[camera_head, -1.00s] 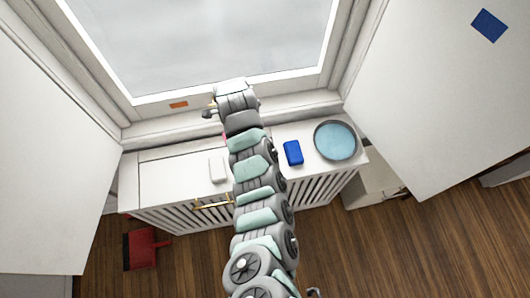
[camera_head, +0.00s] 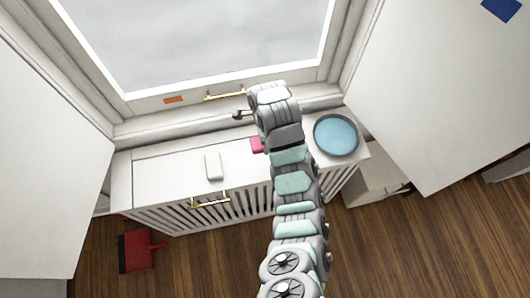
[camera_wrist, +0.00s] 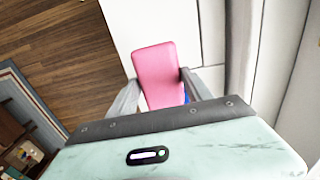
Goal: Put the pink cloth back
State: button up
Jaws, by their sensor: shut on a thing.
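The pink cloth (camera_wrist: 157,68) is a folded block between the two fingers of my gripper (camera_wrist: 160,88) in the wrist view. The gripper is shut on it. In the head view a pink corner of the cloth (camera_head: 257,145) shows left of my arm, over the white radiator cabinet (camera_head: 165,173). My arm hides the rest of the cloth and the fingers there. Whether the cloth touches the cabinet top cannot be told.
A blue item (camera_wrist: 187,94) shows partly behind the cloth in the wrist view. A white block (camera_head: 213,166) lies on the cabinet, left of my arm. A round blue dish (camera_head: 336,135) stands at its right end. The window frame (camera_head: 150,107) rises behind. The cabinet's left top is clear.

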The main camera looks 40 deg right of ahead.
notch_tip(320, 180, down, 10)
dwell(0.5)
jog(key=o, duration=1.2)
notch_tip(320, 180, up, 12)
jog(key=p, duration=0.2)
jog(key=shift+r+p, duration=0.1)
jog(key=shift+p, duration=0.3)
